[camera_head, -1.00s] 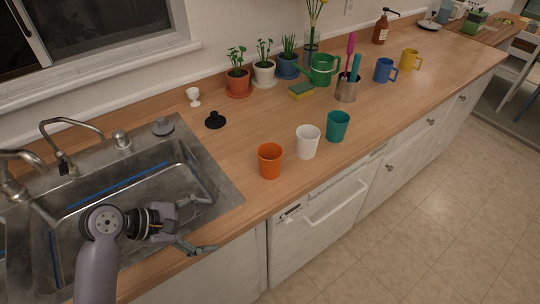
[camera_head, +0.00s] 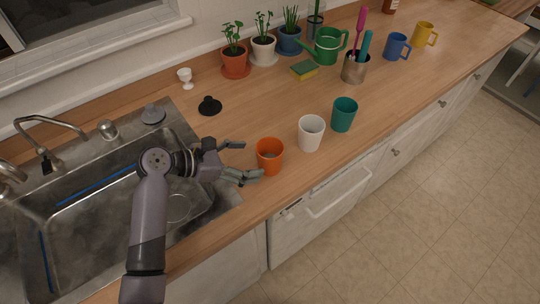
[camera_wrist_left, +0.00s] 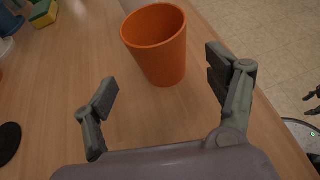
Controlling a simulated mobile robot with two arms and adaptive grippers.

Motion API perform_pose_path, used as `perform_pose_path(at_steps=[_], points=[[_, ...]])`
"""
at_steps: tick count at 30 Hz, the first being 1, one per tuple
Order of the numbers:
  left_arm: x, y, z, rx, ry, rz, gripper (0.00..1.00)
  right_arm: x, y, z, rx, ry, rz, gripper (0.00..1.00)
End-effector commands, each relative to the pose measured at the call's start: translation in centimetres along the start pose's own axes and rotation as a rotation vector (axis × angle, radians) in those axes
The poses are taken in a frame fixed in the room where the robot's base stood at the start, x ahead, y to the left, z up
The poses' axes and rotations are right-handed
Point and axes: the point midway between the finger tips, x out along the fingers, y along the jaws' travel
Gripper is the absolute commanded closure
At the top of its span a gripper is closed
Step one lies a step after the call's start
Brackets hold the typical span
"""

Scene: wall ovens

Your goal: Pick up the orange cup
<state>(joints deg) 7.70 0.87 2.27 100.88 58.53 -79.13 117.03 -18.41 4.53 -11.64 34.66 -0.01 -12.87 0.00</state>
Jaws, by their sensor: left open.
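The orange cup (camera_head: 270,157) stands upright on the wooden counter near its front edge, just right of the sink. It also shows in the left wrist view (camera_wrist_left: 158,48), ahead of my fingers. My left gripper (camera_head: 243,160) is open and empty, just left of the cup with its fingers pointing toward it. In the left wrist view, one finger of my left gripper (camera_wrist_left: 163,82) is on each side of the view, and the cup stands beyond and between them, nearer the right finger.
A white cup (camera_head: 311,134) and a teal cup (camera_head: 344,114) stand right of the orange cup. A black stopper (camera_head: 209,105) and a white egg cup (camera_head: 185,78) are behind. The metal sink (camera_head: 95,205) lies left. Potted plants line the wall. The counter's front edge is close.

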Motion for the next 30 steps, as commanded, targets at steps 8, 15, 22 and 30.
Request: perform_pose_path(at_steps=[8,15,22,30], points=[[2.2,-0.1,0.0,-0.002,0.0,-0.002,0.21,-0.7,0.7,-4.8,0.002,0.073,0.009,0.56],[5.6,0.0,-0.3,-0.001,0.001,0.0,0.21,-1.3,0.5,-2.9,0.004,0.044,0.006,0.56],[6.2,0.1,-0.4,0.001,0.002,0.002,0.21,-1.3,0.3,-1.8,0.004,0.026,0.004,0.56],[6.2,0.1,-0.4,0.001,0.002,0.002,0.33,-1.3,0.5,-2.5,0.004,0.037,0.006,0.56]])
